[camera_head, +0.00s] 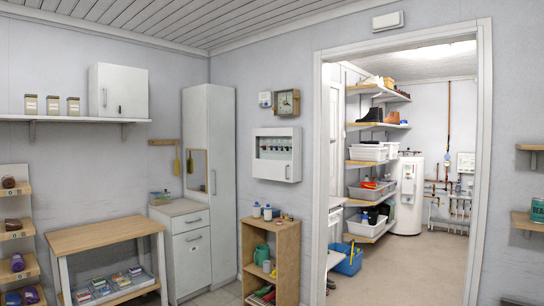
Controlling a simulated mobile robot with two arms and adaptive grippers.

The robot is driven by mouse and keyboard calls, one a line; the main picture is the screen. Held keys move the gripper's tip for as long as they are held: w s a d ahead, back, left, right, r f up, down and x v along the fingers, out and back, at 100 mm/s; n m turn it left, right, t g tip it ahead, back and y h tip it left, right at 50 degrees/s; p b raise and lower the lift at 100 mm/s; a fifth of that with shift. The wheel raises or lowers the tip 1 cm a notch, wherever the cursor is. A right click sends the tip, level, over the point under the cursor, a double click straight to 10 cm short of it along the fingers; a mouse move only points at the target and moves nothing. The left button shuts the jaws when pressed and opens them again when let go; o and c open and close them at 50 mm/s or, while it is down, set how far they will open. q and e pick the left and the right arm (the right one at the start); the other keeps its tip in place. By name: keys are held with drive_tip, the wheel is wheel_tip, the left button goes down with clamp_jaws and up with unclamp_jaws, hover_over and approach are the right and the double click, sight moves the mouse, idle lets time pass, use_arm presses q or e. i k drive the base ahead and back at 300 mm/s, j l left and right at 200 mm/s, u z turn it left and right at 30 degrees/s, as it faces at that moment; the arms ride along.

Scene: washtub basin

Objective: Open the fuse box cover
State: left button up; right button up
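The fuse box (277,171) is a white box on the wall left of the doorway. A row of small switches shows in a window-like area across its middle. Its cover looks shut, lying flat against the box front, though the small size makes its edges hard to tell. A small dark mark shows low on its front, right of the middle. Neither of my grippers is in the head view, so nothing touches the box.
A wooden shelf unit (285,254) with bottles on top stands on the floor below the box. A tall white cabinet (222,190) stands to its left. A wooden table (103,234) is at the left. The doorway floor (408,270) at the right looks clear.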

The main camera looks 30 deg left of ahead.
sight(277, 170)
drive_tip(key=i+l+z, duration=0.1)
drive_tip(key=i+l, duration=0.35)
drive_tip(key=i, duration=0.2)
drive_tip(key=i+j+u, duration=0.1)
drive_tip(key=i+u, duration=0.35)
drive_tip(key=i+l+u, duration=0.15)
drive_tip(key=i+u, duration=0.3)
drive_tip(key=i, duration=0.25)
drive_tip(key=i+l+u, duration=0.3)
drive_tip(key=i+u, duration=0.15)
drive_tip(key=i+j+u, duration=0.1)
drive_tip(key=i+u, duration=0.15)
drive_tip(key=i, duration=0.4)
drive_tip(key=i+u, duration=0.25)
drive_tip(key=i, duration=0.4)
